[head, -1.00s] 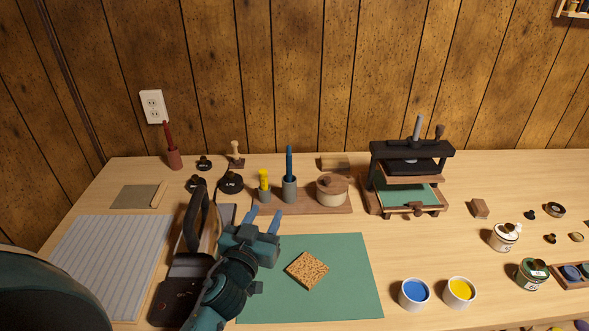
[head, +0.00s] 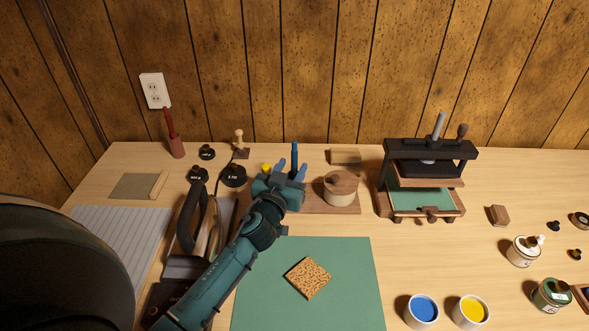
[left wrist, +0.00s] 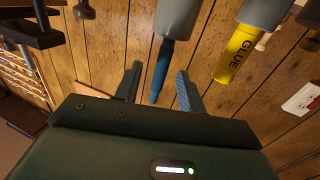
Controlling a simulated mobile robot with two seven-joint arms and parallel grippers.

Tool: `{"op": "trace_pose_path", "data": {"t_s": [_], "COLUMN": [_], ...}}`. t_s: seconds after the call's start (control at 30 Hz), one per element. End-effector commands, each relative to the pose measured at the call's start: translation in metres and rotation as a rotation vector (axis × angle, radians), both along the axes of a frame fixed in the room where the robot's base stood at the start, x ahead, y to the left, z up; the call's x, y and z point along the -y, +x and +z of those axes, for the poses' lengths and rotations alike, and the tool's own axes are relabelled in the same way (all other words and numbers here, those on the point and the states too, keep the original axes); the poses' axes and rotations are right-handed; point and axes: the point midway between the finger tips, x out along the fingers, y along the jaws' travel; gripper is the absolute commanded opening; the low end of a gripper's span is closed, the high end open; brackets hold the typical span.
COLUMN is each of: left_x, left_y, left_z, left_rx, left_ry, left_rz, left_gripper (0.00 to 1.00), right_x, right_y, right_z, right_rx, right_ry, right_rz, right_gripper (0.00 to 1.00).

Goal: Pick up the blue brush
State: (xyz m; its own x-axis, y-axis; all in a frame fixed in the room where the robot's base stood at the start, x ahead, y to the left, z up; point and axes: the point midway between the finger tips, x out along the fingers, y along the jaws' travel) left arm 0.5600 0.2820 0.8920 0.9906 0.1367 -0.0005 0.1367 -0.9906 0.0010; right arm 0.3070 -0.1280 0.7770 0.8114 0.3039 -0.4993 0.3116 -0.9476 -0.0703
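The blue brush (head: 294,153) stands upright at the back of the bench. In the left wrist view the blue brush (left wrist: 162,70) shows upside down, coming out of a grey holder (left wrist: 178,18). My left gripper (head: 290,170) is open in front of the brush. In the left wrist view its two fingers (left wrist: 159,82) appear on either side of the brush handle, with gaps on both sides. I cannot tell how deep the handle is between them. The gripper hides the holder in the head view. My right gripper is not in view.
A yellow glue stick (left wrist: 237,54) stands in a holder beside the brush. A round lidded pot (head: 341,188) is just right of the gripper. A black press (head: 428,175) stands farther right. The green mat (head: 350,262) holds only a cork square (head: 309,278).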

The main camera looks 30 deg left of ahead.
Motion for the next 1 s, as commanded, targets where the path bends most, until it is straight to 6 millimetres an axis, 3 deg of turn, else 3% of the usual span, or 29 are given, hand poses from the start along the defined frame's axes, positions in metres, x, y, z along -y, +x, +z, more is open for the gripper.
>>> {"op": "trace_pose_path", "data": {"t_s": [0.33,0.67,1.0], "left_x": [-0.008,-0.009,-0.009], "left_y": [0.044,0.051,0.051], "left_z": [0.002,0.001,0.001], "left_rx": [0.002,0.0,0.001], "left_ry": [0.002,0.001,0.001], "left_rz": [-0.001,-0.001,-0.001], "left_gripper": [0.4,0.4,0.13], "right_x": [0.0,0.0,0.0], "right_y": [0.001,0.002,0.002], "right_z": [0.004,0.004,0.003], "right_rx": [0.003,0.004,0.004], "right_ry": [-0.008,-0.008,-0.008], "right_rz": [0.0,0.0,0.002], "right_gripper": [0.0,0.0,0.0]}}
